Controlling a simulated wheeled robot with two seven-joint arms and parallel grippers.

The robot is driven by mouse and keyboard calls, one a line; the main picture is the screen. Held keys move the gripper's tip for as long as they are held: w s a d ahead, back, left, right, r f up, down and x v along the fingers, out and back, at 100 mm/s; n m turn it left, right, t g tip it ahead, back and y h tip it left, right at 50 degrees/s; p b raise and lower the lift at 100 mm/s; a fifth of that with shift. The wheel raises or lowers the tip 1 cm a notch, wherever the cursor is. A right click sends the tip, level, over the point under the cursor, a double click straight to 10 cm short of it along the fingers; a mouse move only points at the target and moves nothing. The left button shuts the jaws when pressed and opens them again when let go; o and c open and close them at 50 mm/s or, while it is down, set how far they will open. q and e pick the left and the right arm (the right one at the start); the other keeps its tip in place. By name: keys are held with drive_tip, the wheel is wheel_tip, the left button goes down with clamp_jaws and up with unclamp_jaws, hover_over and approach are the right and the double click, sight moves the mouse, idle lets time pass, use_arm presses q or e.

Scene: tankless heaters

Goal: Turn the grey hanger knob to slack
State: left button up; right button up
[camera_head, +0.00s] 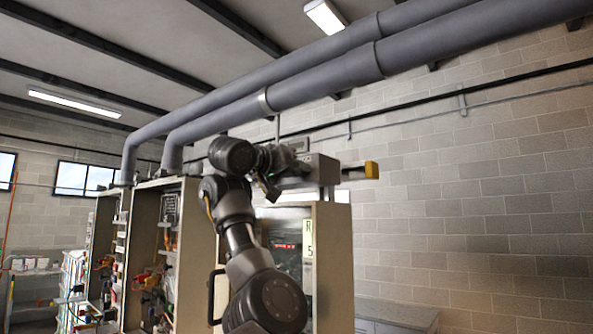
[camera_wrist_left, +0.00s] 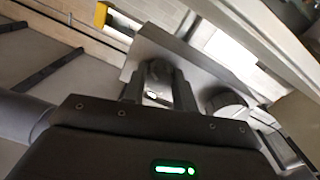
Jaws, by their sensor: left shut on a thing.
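In the left wrist view, my left gripper (camera_wrist_left: 157,90) has its two dark fingers on either side of a dark grey round knob (camera_wrist_left: 157,71), shut on it. The knob sits at the face of a flat grey metal plate (camera_wrist_left: 190,62). Whether this is the hanger knob I cannot tell for sure by any label. A second grey round knob (camera_wrist_left: 226,103) shows just right of the fingers. In the head view, my left gripper (camera_head: 268,182) is up against a grey box (camera_head: 318,172) on top of a cabinet; the held knob is hidden there. My right gripper is not in view.
A yellow block (camera_head: 371,170) sticks out at the box's right end. Below is an open-fronted cabinet (camera_head: 333,262) marked R 5, with more cabinets (camera_head: 150,250) to the left. Large grey pipes (camera_head: 320,78) run overhead. The space before the brick wall (camera_head: 470,200) at right is open.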

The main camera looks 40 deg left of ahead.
use_arm(q)
drive_tip(key=shift+f+n+b, duration=0.15)
drive_tip(key=shift+n+b, duration=0.65)
drive_tip(key=shift+b, duration=0.15)
drive_tip(key=shift+c, duration=0.2)
drive_tip(key=n+b, duration=0.2)
drive_tip(key=shift+n, duration=0.3)
drive_tip(key=n+b, duration=0.1)
drive_tip(key=n, duration=0.3)
drive_tip(key=shift+n+b, duration=0.3)
drive_tip(key=shift+b, duration=0.1)
drive_tip(key=n, duration=0.2)
drive_tip(key=shift+n+b, duration=0.3)
drive_tip(key=shift+n, duration=0.1)
drive_tip(key=n, duration=0.3)
drive_tip(key=shift+n+y, duration=0.4)
drive_tip(key=n, duration=0.5)
drive_tip(key=shift+d+n, duration=0.1)
drive_tip(key=shift+n, duration=0.2)
drive_tip(key=o, duration=1)
drive_tip(key=shift+s+b, duration=0.1)
drive_tip(key=shift+b, duration=0.25)
